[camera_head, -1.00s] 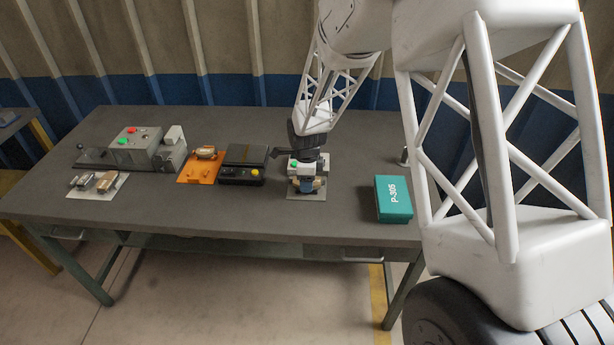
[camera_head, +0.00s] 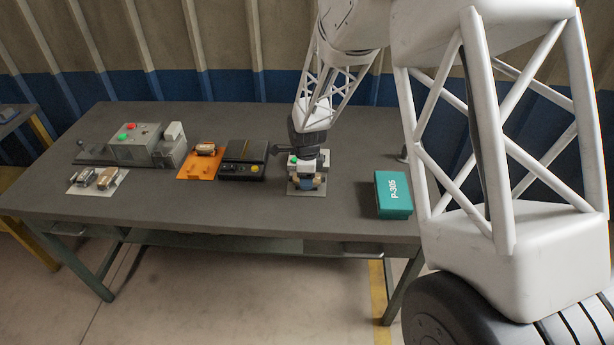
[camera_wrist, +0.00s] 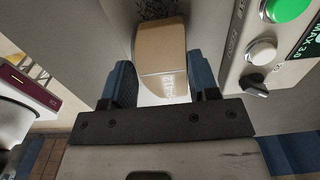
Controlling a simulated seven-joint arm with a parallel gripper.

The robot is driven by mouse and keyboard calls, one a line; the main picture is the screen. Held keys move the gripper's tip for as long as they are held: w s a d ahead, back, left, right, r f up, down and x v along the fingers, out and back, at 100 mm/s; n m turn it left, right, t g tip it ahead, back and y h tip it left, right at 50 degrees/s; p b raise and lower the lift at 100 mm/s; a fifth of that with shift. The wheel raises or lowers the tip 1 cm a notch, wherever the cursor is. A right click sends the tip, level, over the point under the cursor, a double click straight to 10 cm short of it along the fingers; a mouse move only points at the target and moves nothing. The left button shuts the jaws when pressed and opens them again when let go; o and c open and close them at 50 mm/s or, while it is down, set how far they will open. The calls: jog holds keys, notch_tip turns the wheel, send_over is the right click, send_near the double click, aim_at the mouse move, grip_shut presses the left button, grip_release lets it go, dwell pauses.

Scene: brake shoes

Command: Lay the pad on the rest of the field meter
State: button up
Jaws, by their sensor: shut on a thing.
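My gripper (camera_wrist: 161,85) has its two blue fingers around a tan pad (camera_wrist: 161,45) with a pale, lettered lower face. It is shut on the pad. In the head view my gripper (camera_head: 306,182) is low over a light plate, at the front of a small device. I take this device for the field meter (camera_head: 293,161); its panel shows in the wrist view (camera_wrist: 262,50) with a green button, a grey button, a black knob and a small display. Whether the pad touches the meter's rest cannot be told; the contact is hidden.
A black box with a yellow knob (camera_head: 243,151) stands left of the meter, then an orange fixture (camera_head: 198,169) bearing a pad. Further left are a grey button box (camera_head: 137,143) and a white plate (camera_head: 92,190) with two pads. A teal box (camera_head: 393,194) stands right. The front table strip is clear.

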jog(key=shift+f, duration=0.2)
jog(key=o, duration=1.2)
jog(key=shift+c, duration=0.2)
jog(key=shift+r, duration=0.1)
jog(key=shift+r, duration=3.8)
jog(key=shift+r, duration=0.1)
